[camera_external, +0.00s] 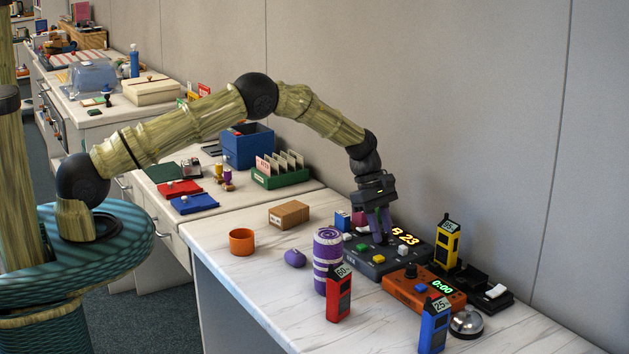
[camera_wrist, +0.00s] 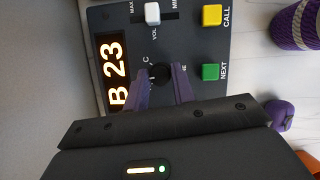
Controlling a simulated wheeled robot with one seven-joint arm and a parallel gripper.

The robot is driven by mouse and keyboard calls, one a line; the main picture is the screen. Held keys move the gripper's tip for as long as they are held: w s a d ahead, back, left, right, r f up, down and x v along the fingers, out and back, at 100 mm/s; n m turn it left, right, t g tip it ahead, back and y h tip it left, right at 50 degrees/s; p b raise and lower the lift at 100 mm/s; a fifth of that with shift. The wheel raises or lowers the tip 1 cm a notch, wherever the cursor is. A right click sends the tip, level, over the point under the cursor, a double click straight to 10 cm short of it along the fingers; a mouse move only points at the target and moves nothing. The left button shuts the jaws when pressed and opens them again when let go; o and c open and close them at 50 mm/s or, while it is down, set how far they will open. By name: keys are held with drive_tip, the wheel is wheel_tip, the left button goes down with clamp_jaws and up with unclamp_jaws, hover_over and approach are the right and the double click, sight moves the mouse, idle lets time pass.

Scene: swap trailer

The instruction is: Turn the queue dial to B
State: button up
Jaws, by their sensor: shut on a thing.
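The queue dial (camera_wrist: 160,73) is a round black knob on a dark grey console (camera_wrist: 188,50). In the wrist view, my gripper (camera_wrist: 162,82) is shut on the dial, with a purple finger on each side of it. A letter C shows beside the dial; the other marks around it are partly hidden by my fingers. The console's lit display (camera_wrist: 116,72) reads B 23. In the external view, my gripper (camera_external: 380,236) reaches down onto the console (camera_external: 372,268) and hides the dial.
The console also has a white volume slider (camera_wrist: 152,13), a yellow CALL button (camera_wrist: 212,15) and a green NEXT button (camera_wrist: 210,72). A purple striped roll (camera_external: 327,262), a red meter (camera_external: 339,294) and an orange timer (camera_external: 407,285) stand close by.

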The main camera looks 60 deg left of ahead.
drive_tip(key=shift+w+m+g, duration=0.1)
drive_tip(key=shift+m+g, duration=0.2)
drive_tip(key=shift+m, duration=0.5)
drive_tip(key=o, duration=1)
drive_tip(key=shift+v, duration=8.7)
drive_tip(key=shift+r, duration=0.1)
